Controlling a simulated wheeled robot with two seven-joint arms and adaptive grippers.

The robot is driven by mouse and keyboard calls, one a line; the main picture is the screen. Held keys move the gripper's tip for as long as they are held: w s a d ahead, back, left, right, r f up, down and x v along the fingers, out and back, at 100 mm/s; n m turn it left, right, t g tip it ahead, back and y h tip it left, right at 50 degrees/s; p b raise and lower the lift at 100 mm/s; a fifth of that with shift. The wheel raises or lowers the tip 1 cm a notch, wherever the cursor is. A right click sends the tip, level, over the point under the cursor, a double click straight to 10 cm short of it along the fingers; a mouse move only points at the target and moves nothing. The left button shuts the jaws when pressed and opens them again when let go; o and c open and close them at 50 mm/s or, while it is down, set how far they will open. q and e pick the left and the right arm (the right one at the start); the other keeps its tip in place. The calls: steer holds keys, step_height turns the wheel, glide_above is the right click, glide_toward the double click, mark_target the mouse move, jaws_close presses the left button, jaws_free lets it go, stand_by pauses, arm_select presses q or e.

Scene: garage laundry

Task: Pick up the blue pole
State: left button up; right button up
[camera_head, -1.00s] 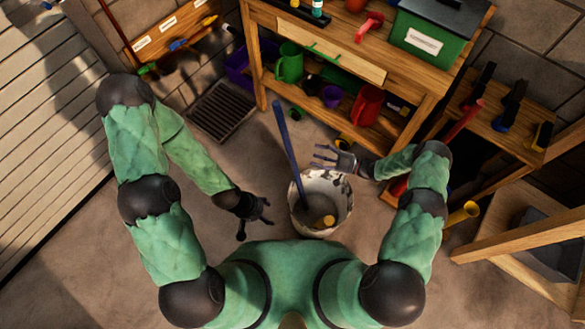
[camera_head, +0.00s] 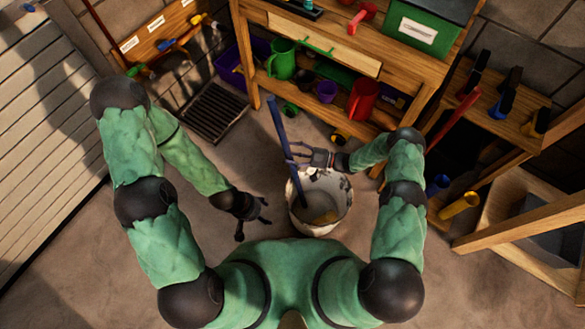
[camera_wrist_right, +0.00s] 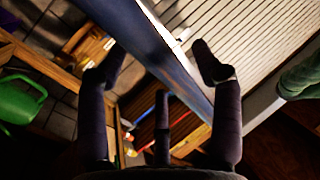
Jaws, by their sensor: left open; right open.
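The blue pole (camera_head: 283,138) stands tilted in a speckled white bucket (camera_head: 318,226), its lower end inside and its upper end leaning toward the workbench. My right gripper (camera_head: 296,156) is open at the pole's middle, just above the bucket's far rim. In the right wrist view the pole (camera_wrist_right: 160,50) runs diagonally between the spread fingers of my right gripper (camera_wrist_right: 152,75). I cannot tell whether the fingers touch it. My left gripper (camera_head: 254,216) is open and empty, left of the bucket and apart from it.
A wooden workbench (camera_head: 345,48) with a green watering can (camera_head: 281,60) and red jug (camera_head: 362,100) on its shelf stands behind the bucket. A floor grate (camera_head: 212,112) lies at the back left. A wooden rack (camera_head: 505,125) stands at right. The floor at left is clear.

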steer(key=shift+w+a, duration=0.2)
steer(key=shift+a, duration=0.5)
jaws_close()
steer(key=shift+r, duration=0.1)
step_height(320, 180, up, 10)
steer(key=p, duration=0.4)
